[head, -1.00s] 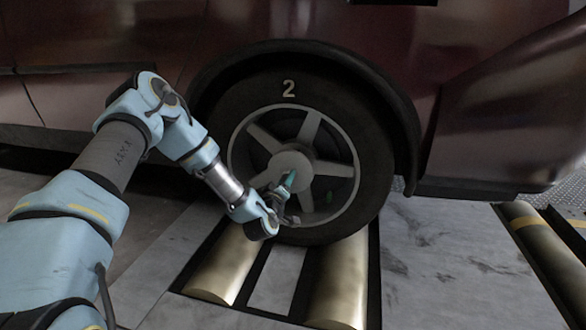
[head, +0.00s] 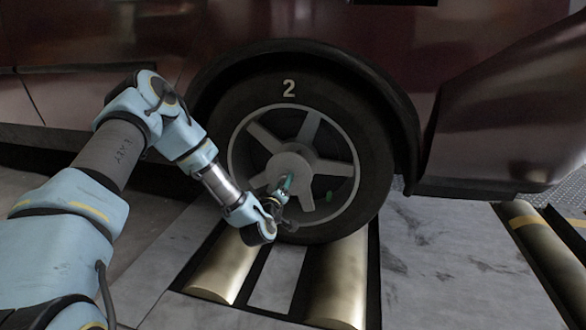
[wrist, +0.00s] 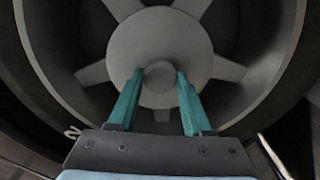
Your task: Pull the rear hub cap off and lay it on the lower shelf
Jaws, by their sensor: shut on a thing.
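The hub cap (head: 286,163) is a pale grey disc at the centre of the wheel marked 2. In the wrist view, the hub cap (wrist: 158,38) faces me with a small round knob (wrist: 160,87) at its middle. My gripper (head: 287,181) reaches up to it from the lower left. Its two teal fingers, also in the wrist view (wrist: 160,78), are shut on the knob, one on each side. The cap sits in the wheel centre; I see no clear gap behind it. The lower shelf is not in view.
The spoked wheel (head: 240,150) with its dark tyre stands on metal rollers (head: 338,290) set in the floor. The dark red car body (head: 490,90) hangs over it. More rollers lie at the right (head: 545,250). Grey floor (head: 440,260) between them is clear.

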